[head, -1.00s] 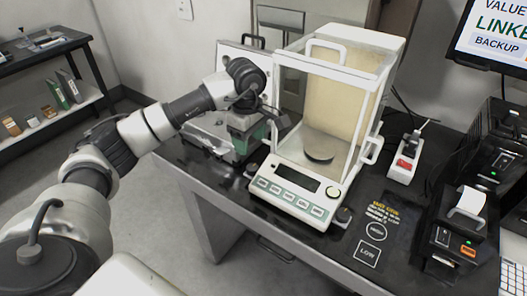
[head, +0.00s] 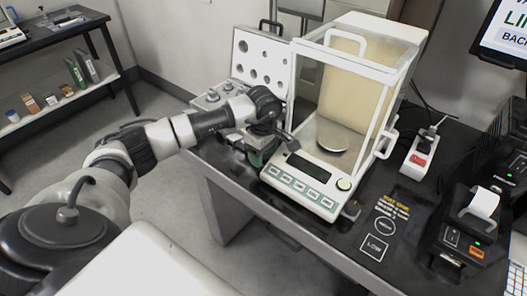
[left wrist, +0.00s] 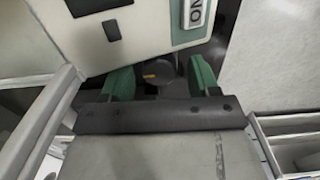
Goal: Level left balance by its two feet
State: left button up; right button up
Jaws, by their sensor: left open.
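The balance (head: 302,189) stands on the black table, with a glass draft shield, a round pan (head: 332,136) and a row of front buttons. Its right foot (head: 350,210) is a dark knob at the front right corner. My left gripper (head: 258,155) is at the balance's front left corner, pointing down, and hides the left foot in the head view. In the left wrist view its green fingers (left wrist: 161,80) are apart, with a dark round knob (left wrist: 157,71), apparently the left foot, between or just beyond the tips. Contact cannot be told. My right gripper is out of view.
An open weight case (head: 262,58) stands behind my left gripper. Right of the balance are a power strip (head: 418,157), a printer (head: 470,225) and a printed HIGH/LOW mat (head: 385,228). A shelf table (head: 60,40) is at the far left.

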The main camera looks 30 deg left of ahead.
pick_arm(q)
jog(key=c, duration=0.9)
jog(key=shift+n, duration=0.7)
jog(key=o, duration=0.9)
notch_tip(320, 180, up, 11)
jog(key=b, duration=0.1)
